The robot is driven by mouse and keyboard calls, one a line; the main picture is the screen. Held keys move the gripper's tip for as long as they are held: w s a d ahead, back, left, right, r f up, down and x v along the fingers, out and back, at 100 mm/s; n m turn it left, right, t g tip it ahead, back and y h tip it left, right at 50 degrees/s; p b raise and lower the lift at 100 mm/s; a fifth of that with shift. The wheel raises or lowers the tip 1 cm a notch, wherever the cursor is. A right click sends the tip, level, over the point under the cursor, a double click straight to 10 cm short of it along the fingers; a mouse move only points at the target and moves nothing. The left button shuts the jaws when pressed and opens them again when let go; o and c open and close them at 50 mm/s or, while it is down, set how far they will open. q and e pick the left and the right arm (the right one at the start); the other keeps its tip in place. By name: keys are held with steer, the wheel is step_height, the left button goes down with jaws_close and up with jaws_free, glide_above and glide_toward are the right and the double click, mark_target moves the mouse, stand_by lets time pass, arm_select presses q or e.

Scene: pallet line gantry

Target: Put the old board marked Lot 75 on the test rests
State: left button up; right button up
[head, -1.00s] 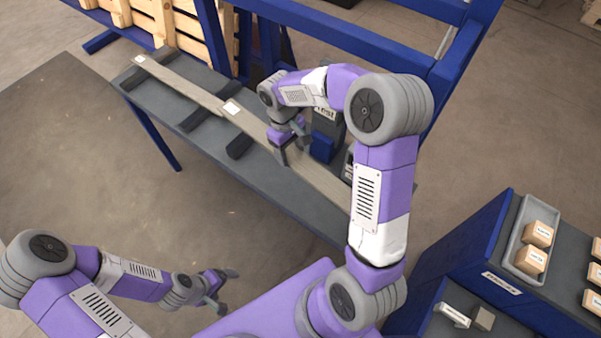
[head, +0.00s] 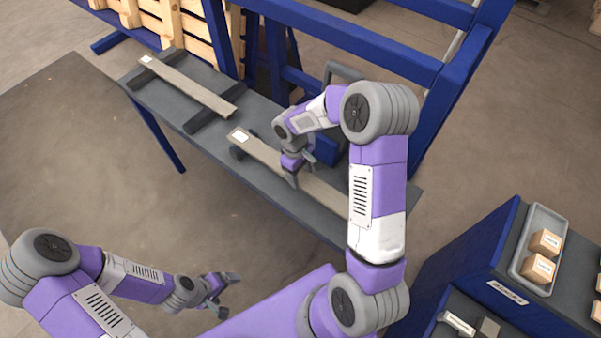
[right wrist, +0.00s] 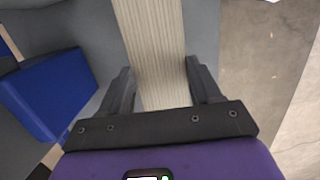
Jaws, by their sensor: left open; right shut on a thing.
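One pale board (head: 265,157) with a white label near its left end lies along the right half of the grey bench. My right gripper (head: 292,176) is shut on this board. The right wrist view shows the board (right wrist: 150,45) between the two fingers. A second pale board (head: 190,86), also labelled, lies across two dark rests (head: 208,112) at the bench's left end. Both labels are too small to read. Another dark rest (head: 236,154) shows by the held board's left end; I cannot tell if they touch. My left gripper (head: 222,287) is open and empty, away from the bench.
The bench top (head: 275,198) is bare in front of the held board. A blue block (head: 326,150) stands behind my right gripper and shows beside the board in the right wrist view (right wrist: 48,95). Blue gantry beams (head: 350,40) rise behind. A tray (head: 522,268) of small boxes is at right.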

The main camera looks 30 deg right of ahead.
steer(key=o, duration=1.2)
steer(key=shift+o, duration=0.2)
steer(key=shift+r, duration=0.15)
step_height(320, 180, up, 12)
steer(key=w+p, duration=0.1)
steer(key=p, duration=0.1)
steer(key=shift+w+a, duration=0.3)
steer(key=shift+a, duration=0.05)
